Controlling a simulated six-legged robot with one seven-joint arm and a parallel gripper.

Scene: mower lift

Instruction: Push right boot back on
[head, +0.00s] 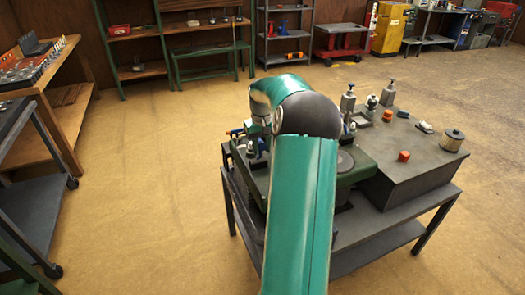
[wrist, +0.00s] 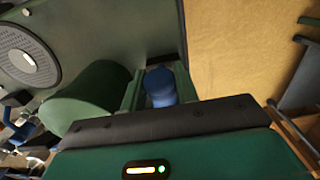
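A blue rounded piece (wrist: 160,87), which may be the right boot, sits between two narrow grey-green bars in the wrist view. My gripper (wrist: 158,92) reaches up from the dark bar at the bottom of that view. The bars look like its fingers on either side of the blue piece, but I cannot tell whether they touch it. In the head view my teal arm hides the gripper and most of the green mower (head: 357,166). A blue part (head: 235,133) shows left of the arm there; I cannot tell whether it is the same piece.
The mower stands on a dark wheel-less table (head: 400,212). A dark box (head: 425,160) beside it carries two orange caps (head: 404,156), metal fittings and a canister (head: 452,140). A round grille (wrist: 28,62) is at the wrist view's left. Open floor (head: 150,180) lies left.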

